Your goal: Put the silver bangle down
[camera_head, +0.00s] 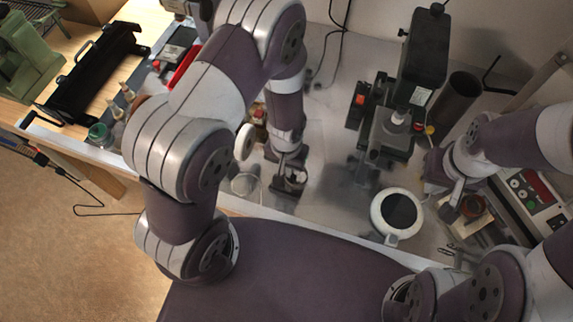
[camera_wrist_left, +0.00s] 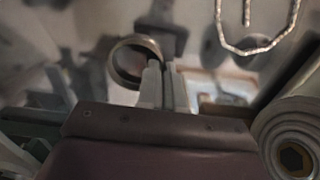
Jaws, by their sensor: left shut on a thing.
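The silver bangle shows in the left wrist view as a metal ring (camera_wrist_left: 117,63), with its opening turned toward the camera. My left gripper (camera_wrist_left: 163,82) is shut on the ring's right side, between its two pale fingers. In the head view my left gripper (camera_head: 290,180) points down over the grey worktop, and the bangle is too small and shaded there to make out clearly. I cannot tell whether the bangle touches the surface.
A clear glass (camera_head: 245,184) stands just left of my left gripper. A white round pot with a dark top (camera_head: 402,211) and a dark bench machine (camera_head: 385,130) stand to the right. A silver chain (camera_wrist_left: 262,47) shows in the wrist view. Bare worktop (camera_head: 330,185) lies between.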

